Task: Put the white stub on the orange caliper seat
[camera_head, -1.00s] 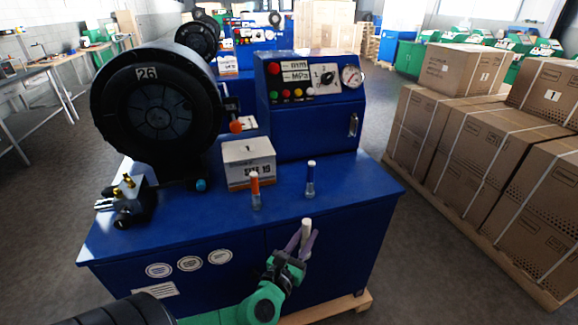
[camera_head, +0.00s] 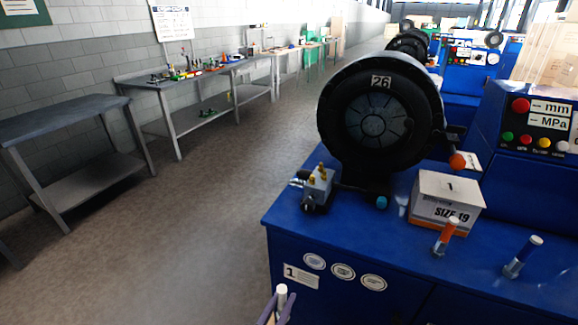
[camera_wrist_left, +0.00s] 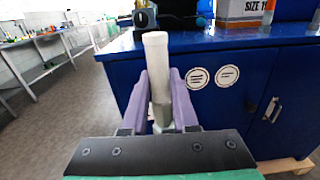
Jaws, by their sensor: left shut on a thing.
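The white stub (camera_head: 282,292) stands roughly upright between the purple fingers of my left gripper (camera_head: 277,308), at the bottom of the head view. In the left wrist view, the gripper (camera_wrist_left: 168,100) is shut on the white stub (camera_wrist_left: 156,60), whose upper part sticks out above the fingers. The gripper is in front of the blue bench, apart from it. I cannot surely make out an orange caliper seat. My right gripper is out of view.
The blue bench (camera_head: 350,240) carries a black crimper (camera_head: 378,118), a small brass-fitted valve block (camera_head: 317,188) and a SIZE 19 box (camera_head: 447,200). A grey table (camera_head: 65,125) and a workbench (camera_head: 205,80) stand at left. The floor between is clear.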

